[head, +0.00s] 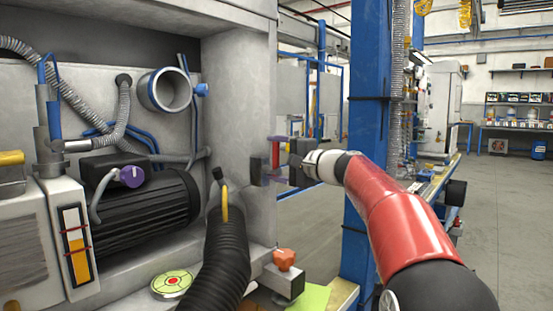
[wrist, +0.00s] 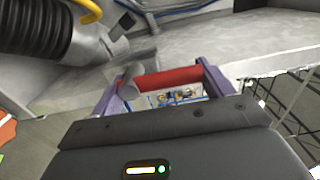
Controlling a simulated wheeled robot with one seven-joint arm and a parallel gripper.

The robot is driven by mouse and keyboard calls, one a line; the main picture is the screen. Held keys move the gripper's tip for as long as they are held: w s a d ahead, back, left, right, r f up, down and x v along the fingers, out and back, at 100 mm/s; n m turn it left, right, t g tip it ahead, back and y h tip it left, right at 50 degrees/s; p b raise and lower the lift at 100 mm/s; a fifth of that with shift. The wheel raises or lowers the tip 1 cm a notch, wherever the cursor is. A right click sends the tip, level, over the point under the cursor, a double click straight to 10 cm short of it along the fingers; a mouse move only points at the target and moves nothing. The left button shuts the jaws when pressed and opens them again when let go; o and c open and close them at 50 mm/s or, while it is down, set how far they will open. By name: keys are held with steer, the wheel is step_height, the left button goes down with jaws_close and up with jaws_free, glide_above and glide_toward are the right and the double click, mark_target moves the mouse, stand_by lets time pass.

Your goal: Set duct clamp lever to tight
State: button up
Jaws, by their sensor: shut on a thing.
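My gripper (head: 277,161) is beside the right end wall of the grey cabinet. Its two purple fingers (wrist: 161,84) are shut on a red bar, which spans between them in the wrist view (wrist: 170,78). In the head view the red bar (head: 276,154) stands upright beside a dark block on the wall. I cannot tell whether this bar is the duct clamp lever. A grey rounded piece (wrist: 129,80) shows at the left finger. A ribbed black duct (head: 223,250) with a yellow loop (head: 225,201) at its upper end stands left of my gripper.
An orange knob (head: 284,259) tops a small grey box below. A blue post (head: 366,130) stands behind my arm. Open floor lies at right.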

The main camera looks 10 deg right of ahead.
steer(key=o, duration=1.4)
steer(key=shift+c, duration=0.2)
steer(key=shift+d, duration=0.1)
steer(key=b+v, duration=0.1)
steer(key=v, duration=0.6)
steer(key=shift+s+d, duration=0.2)
steer(key=shift+s, duration=0.1)
steer(key=s+a+f+n+g+h+p, duration=0.4)
steer(key=s+a+f+n+g, duration=0.15)
steer(key=s+a+f, duration=0.8)
steer(key=s+d+f+n+g+h, duration=0.1)
steer(key=s+f+h, duration=0.1)
steer(key=s+f, duration=0.2)
steer(key=s+d+f+n+g+h+p, duration=0.1)
steer(key=s+f, duration=0.3)
steer(key=s, duration=0.6)
steer(key=s+d+f+n+g+h+p, duration=0.1)
steer(key=s+d+f+n+h, duration=0.2)
steer(key=s, duration=0.4)
steer(key=shift+d+f+h, duration=0.25)
steer(key=shift+f+h, duration=0.05)
steer(key=shift+f, duration=0.3)
